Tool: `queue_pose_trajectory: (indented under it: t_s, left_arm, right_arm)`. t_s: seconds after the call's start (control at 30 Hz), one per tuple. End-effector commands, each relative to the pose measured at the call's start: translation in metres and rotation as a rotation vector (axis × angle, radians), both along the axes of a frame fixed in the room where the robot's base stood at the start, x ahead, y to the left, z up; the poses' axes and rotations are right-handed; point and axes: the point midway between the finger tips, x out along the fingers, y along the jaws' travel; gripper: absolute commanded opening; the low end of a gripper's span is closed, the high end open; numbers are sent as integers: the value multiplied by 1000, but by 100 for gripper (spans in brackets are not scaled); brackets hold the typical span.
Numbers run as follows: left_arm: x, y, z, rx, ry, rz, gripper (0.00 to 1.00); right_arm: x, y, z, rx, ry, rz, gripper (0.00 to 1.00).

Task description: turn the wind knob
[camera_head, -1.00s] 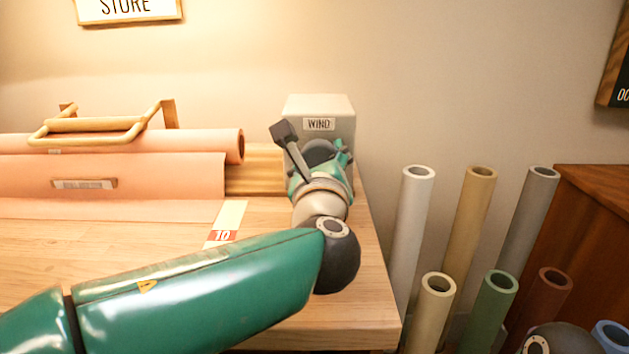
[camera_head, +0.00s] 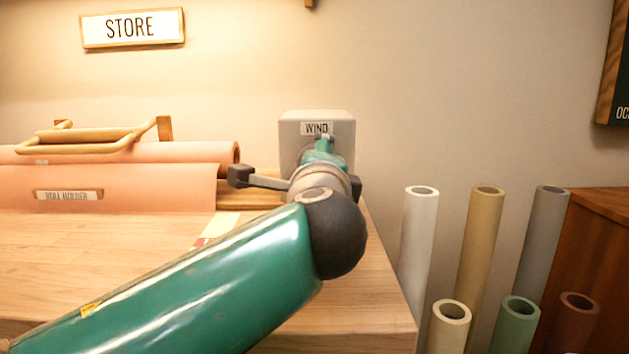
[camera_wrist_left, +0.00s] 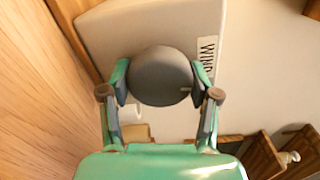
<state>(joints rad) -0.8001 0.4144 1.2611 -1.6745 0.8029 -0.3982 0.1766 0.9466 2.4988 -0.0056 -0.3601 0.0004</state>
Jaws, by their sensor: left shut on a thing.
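The wind knob is a round dark grey disc with a light mark near its right edge in the left wrist view (camera_wrist_left: 160,76). It sits on the face of a pale grey box (camera_head: 295,128) labelled WIND, at the table's right end. My left gripper (camera_head: 322,150) reaches the box front, its green fingers in line with it. In the left wrist view its two fingers (camera_wrist_left: 160,88) lie on opposite sides of the knob, shut on it. In the head view the gripper and wrist hide the knob. My right gripper is not in view.
Pink paper rolls (camera_head: 130,190) with a wooden handle lie left of the box on the wooden table (camera_head: 110,245). Several upright tubes (camera_head: 480,230) stand right of the table edge, beside a brown cabinet (camera_head: 603,215). A STORE sign hangs on the wall.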

Motion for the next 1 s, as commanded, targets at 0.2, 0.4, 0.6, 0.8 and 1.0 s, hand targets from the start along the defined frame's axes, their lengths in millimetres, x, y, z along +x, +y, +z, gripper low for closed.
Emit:
queue_pose_trajectory:
  t_s: [0.2, 0.4, 0.6, 0.8, 1.0]
  left_arm:
    - [1, 4, -2, -132, 1, 11, 27]
    - [1, 5, -2, -195, 3, 12, 27]
    - [1, 5, -2, -215, 4, 13, 27]
    - [1, 4, -2, -215, 6, 12, 27]
    - [1, 3, -3, -213, 7, 10, 76]
  right_arm:
    - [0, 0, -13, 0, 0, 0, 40]
    - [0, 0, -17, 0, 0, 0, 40]
    - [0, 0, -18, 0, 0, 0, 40]
    - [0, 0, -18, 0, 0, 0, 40]
    - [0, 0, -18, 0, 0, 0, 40]
